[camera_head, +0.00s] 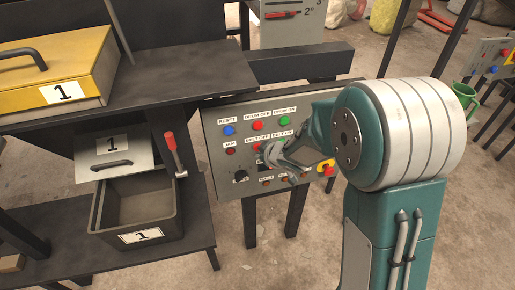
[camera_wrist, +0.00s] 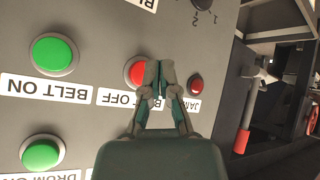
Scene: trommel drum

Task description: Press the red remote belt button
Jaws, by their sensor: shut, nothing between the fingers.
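A grey control panel (camera_head: 215,180) carries labelled buttons. Its red BELT OFF button (camera_head: 258,147) is beside my gripper (camera_head: 268,152) in the head view. In the wrist view the panel is upside down. There the red BELT OFF button (camera_wrist: 134,72) sits at the left of my gripper's fingertips (camera_wrist: 161,72), which overlap its right edge. The fingers are together and empty. I cannot tell whether they touch the button. The green BELT ON button (camera_wrist: 54,54) is farther left, and the small red JAM button (camera_wrist: 195,85) is just right of the fingers.
The panel also has a red DRUM OFF button (camera_head: 257,125), a green DRUM ON button (camera_head: 284,121), a blue RESET button (camera_head: 229,130) and a red-yellow stop button (camera_head: 326,168). A red-handled lever (camera_head: 171,143) stands left. Another panel (camera_head: 490,58) is at far right.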

